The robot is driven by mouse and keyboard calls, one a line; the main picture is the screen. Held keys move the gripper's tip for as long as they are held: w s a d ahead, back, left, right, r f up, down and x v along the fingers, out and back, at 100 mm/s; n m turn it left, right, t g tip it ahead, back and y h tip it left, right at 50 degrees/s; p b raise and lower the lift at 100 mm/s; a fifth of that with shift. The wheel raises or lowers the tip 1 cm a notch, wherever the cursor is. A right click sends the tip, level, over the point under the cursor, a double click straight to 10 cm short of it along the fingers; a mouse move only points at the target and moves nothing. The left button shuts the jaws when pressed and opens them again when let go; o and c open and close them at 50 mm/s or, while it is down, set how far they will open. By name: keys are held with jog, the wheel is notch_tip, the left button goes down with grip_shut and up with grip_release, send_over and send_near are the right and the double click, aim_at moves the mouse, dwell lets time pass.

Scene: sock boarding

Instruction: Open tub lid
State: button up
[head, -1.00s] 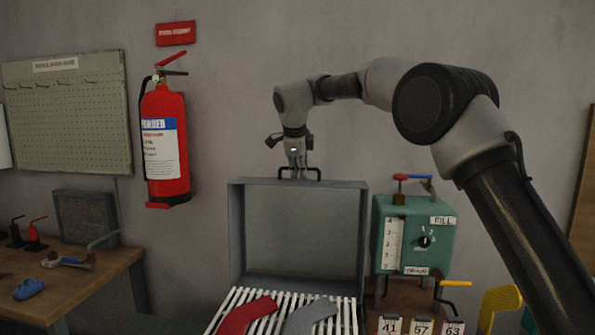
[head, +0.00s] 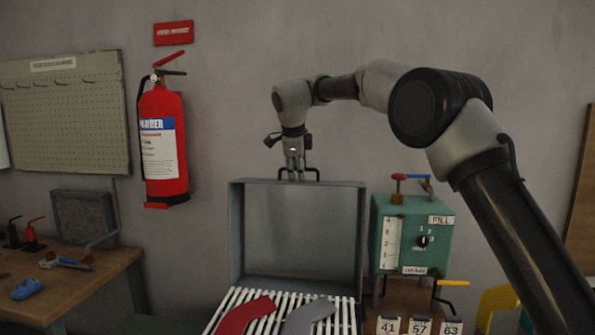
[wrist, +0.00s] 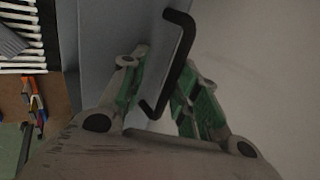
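The tub's grey lid (head: 235,235) stands upright behind the tub in the head view, with its hollow inside facing me. A black handle (head: 313,171) sits at its top edge. My gripper (head: 296,178) points down at this handle. In the wrist view the fingers of my gripper (wrist: 168,85) are apart, with green pads, one on each side of the handle (wrist: 184,60). I see a gap between the handle and the left finger. The lid's grey face (wrist: 98,35) is left of the handle. The tub's walls are mostly out of view.
White slats (head: 262,322) in front of the lid carry a red sock (head: 243,314) and a grey sock (head: 309,315). A green fill box (head: 435,245) stands close to the lid's right. A workbench (head: 110,275) is at left. A fire extinguisher (head: 163,145) hangs on the wall.

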jog(key=v, duration=1.2)
jog(key=shift+w, duration=0.1)
